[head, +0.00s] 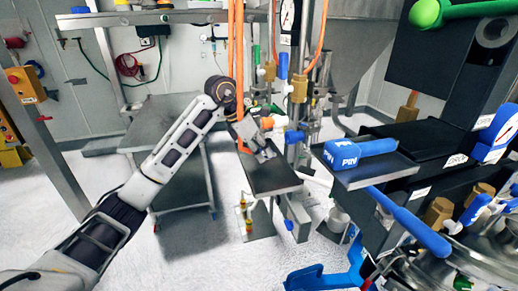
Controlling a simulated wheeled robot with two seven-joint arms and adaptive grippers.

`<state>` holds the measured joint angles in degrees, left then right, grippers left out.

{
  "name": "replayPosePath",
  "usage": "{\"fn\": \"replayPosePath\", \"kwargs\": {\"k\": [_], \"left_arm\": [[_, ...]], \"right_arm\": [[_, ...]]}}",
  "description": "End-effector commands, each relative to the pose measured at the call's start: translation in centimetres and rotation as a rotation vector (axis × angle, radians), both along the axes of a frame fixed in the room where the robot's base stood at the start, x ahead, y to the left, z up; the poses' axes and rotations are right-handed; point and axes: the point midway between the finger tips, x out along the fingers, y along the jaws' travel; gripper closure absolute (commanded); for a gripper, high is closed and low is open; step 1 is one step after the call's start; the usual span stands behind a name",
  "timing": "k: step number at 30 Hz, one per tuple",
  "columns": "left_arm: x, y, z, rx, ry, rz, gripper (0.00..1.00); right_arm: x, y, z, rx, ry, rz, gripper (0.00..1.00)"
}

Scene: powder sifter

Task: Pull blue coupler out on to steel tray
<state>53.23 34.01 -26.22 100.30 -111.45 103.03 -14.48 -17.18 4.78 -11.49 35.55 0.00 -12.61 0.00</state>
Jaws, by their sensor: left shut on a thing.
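My left arm comes in from the lower left and bends down at the wrist. My left gripper (268,152) is small in the picture, just above the dark flat tray (278,181) in the middle. It is shut, and the small blue coupler (294,137) shows at its right, beside the upright pipework. The exact contact between fingers and coupler is too small to make out. The tray's top looks mostly bare. My right gripper is not in view.
A blue handle marked PIN (359,149) lies on a black shelf (378,171) to the right. Orange hoses (236,45) hang close by my left wrist. A grey cart (170,122) stands behind my arm. Brass and blue fittings crowd the right side.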

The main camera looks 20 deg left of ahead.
Motion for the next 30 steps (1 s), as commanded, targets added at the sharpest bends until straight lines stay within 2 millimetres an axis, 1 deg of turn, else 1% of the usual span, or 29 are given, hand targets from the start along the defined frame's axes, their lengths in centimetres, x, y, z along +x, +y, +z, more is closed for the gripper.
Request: {"fn": "replayPosePath", "kwargs": {"k": [3,9,24,25,30], "left_arm": [[0.0,0.1,-0.8,0.001,-0.001,0.002,1.00],[0.0,0.1,-1.5,0.000,0.000,0.001,1.00],[0.0,0.1,-1.7,0.000,0.000,0.001,1.00],[0.0,0.1,-1.7,0.000,0.000,0.001,0.70],[0.0,0.1,-1.7,0.000,0.000,0.001,0.48]], "right_arm": [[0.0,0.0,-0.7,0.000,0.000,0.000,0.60],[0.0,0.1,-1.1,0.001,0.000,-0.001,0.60],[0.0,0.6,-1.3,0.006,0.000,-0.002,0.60],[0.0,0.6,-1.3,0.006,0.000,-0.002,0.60],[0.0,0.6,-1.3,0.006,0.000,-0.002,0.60]]}}
